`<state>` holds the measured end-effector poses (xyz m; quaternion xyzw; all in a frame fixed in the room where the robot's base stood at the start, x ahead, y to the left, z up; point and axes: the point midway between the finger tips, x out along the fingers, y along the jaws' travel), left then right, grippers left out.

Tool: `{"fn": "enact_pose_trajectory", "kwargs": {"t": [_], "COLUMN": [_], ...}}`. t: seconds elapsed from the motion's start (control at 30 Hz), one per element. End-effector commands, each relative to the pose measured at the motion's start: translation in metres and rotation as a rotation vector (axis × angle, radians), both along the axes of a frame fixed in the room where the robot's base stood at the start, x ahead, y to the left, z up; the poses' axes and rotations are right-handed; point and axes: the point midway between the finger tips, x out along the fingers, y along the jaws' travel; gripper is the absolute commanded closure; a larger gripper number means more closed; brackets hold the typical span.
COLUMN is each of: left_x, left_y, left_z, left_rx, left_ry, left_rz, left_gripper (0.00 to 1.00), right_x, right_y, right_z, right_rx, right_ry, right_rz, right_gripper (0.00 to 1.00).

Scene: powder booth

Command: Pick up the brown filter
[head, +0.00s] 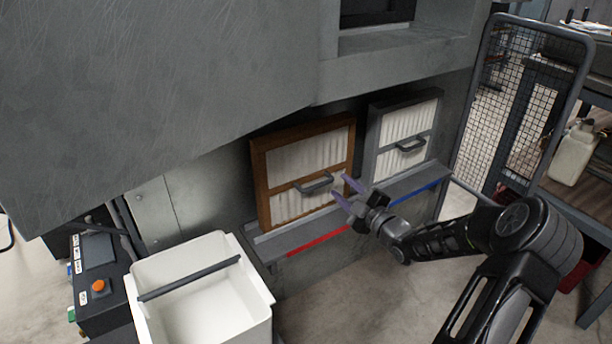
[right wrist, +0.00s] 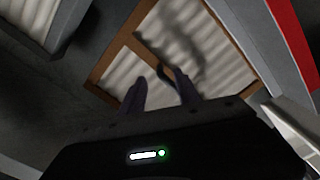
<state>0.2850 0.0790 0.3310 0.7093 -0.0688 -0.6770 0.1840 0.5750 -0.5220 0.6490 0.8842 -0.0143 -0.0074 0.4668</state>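The brown filter (head: 262,186) has a brown frame, white pleats and a dark handle (head: 314,184) on its crossbar. It stands upright on a ledge against the grey booth wall. My right gripper (head: 342,189) is just in front of its lower right part, to the right of the handle. In the right wrist view the brown filter (right wrist: 122,44) fills the middle. There the two purple fingers (right wrist: 162,90) are apart, with the handle's near end between or just beyond them. I cannot tell whether they touch it. My left gripper is not in view.
A grey-framed filter (head: 405,127) stands to the right on the same ledge (head: 395,190), which has red and blue strips. A white bin (head: 262,297) with a dark bar is at front left, beside a control box (head: 97,262). A mesh guard (head: 500,95) stands at right.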

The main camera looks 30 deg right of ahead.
Motion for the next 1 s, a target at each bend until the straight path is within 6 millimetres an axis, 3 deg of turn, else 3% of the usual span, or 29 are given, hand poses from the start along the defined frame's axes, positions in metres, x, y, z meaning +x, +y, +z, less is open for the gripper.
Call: {"fn": "enact_pose_trajectory", "kwargs": {"t": [0.37,0.7,1.0], "left_x": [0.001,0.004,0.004], "left_y": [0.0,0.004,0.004], "left_z": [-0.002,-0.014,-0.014], "left_rx": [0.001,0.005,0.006], "left_ry": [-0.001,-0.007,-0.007], "left_rz": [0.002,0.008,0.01], "left_gripper": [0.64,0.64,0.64], "right_x": [0.006,0.049,0.055], "right_y": [0.0,0.001,0.0], "right_z": [0.0,0.0,0.001], "right_rx": [0.002,0.003,0.001], "right_ry": [-0.001,-0.001,0.001], "right_rz": [-0.001,0.0,-0.001], "right_gripper": [0.61,0.61,0.61]}}
